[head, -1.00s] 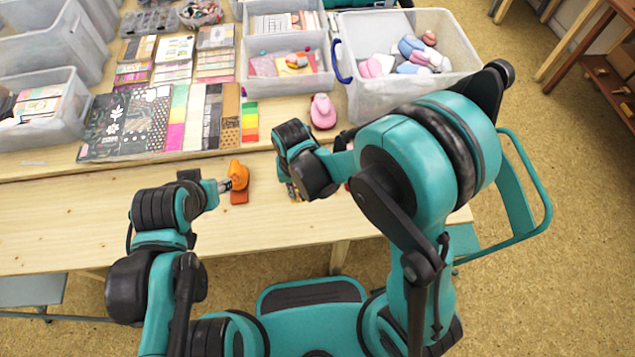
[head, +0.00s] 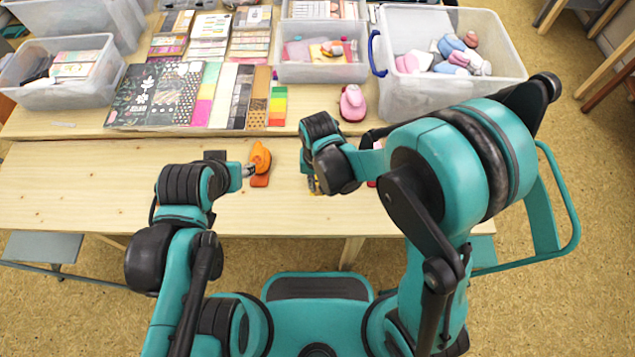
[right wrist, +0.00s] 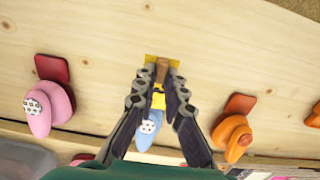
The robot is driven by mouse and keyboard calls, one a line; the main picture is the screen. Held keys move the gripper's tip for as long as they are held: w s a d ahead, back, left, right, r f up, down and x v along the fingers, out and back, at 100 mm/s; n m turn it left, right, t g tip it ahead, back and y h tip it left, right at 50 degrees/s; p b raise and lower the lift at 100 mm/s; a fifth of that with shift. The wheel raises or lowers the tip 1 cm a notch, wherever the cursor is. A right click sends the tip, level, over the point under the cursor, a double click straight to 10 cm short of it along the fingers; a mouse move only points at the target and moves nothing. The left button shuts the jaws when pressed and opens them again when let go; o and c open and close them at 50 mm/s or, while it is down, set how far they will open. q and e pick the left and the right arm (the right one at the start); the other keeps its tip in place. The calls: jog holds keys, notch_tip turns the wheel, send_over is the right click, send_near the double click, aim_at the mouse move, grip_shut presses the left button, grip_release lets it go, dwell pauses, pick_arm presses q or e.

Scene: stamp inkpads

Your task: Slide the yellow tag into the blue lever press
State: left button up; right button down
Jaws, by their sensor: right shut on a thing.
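The blue lever press (right wrist: 146,131) lies between my right fingers in the right wrist view, partly hidden by them. A yellow tag (right wrist: 150,58) with a brown upright part lies at the fingertips, and more yellow shows between the fingers towards the press. My right gripper (right wrist: 160,73) is shut on the tag, low over the table. I cannot tell how far the tag is inside the press. In the head view my right arm hides the press, and only a bit of yellow (head: 312,185) shows. My left gripper (head: 249,170) is beside the orange press (head: 260,157); its fingers are too small to judge.
The orange press has a red-orange tag (head: 259,181). A pink press (right wrist: 58,98) with a red tag (right wrist: 52,68) stands on the other side. Another pink press (head: 352,103), paper sheets and bins (head: 385,83) fill the back. The front left table (head: 90,185) is clear.

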jog(key=shift+f+b, duration=1.55)
jog(key=shift+f, duration=0.35)
jog(key=shift+w, duration=2)
jog(key=c, duration=1.5)
grip_release()
jog(key=shift+c, duration=0.2)
jog(key=shift+r+p, duration=2.45)
jog(key=shift+r, duration=1.1)
